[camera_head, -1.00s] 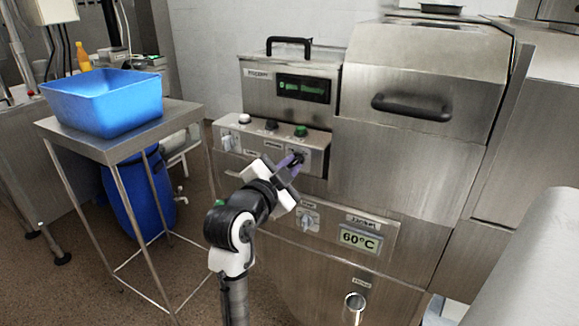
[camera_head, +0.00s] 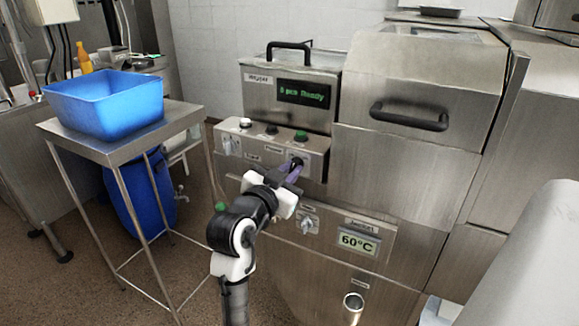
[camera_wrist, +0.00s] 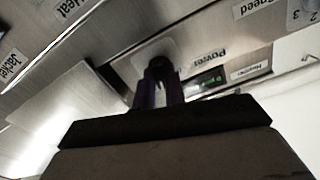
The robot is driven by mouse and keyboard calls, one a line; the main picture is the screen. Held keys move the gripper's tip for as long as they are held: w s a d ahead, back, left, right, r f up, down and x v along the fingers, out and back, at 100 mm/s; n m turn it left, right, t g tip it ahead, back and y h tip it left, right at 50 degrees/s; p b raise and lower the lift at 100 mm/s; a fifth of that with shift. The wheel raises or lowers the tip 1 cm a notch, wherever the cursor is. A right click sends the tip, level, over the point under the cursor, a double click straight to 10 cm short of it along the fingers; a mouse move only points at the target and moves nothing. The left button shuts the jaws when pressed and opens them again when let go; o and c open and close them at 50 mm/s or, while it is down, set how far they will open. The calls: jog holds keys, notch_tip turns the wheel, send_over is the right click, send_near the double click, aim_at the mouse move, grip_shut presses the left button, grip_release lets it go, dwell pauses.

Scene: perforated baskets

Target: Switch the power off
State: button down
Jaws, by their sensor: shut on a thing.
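My gripper (camera_head: 290,172) is at the right end of the machine's upper control panel (camera_head: 254,151). Its purple fingers are shut on the dark power knob (camera_wrist: 158,66), beside the "Power" label (camera_wrist: 204,57) in the wrist view. The fingers hide most of the knob, so I cannot tell its exact turn. The display (camera_head: 303,92) above is lit and reads "0 pcs Ready" in green.
White, black and green buttons, such as the green button (camera_head: 301,136), sit on top of the panel. Below are another knob (camera_head: 307,225) and a 60°C display (camera_head: 358,242). A blue tub (camera_head: 104,103) stands on a steel table at the left.

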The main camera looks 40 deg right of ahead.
jog(key=n+p, duration=0.4)
jog(key=n, duration=0.2)
jog(key=shift+r+n, duration=0.15)
jog(key=shift+n, duration=0.15)
jog(key=n+p, duration=0.3)
jog(key=n, duration=0.2)
jog(key=shift+p, duration=0.4)
jog(key=shift+n, duration=0.4)
jog(key=c, duration=1.5)
grip_release()
jog(key=shift+o, duration=0.2)
jog(key=b+v, duration=0.4)
jog(key=v, duration=1)
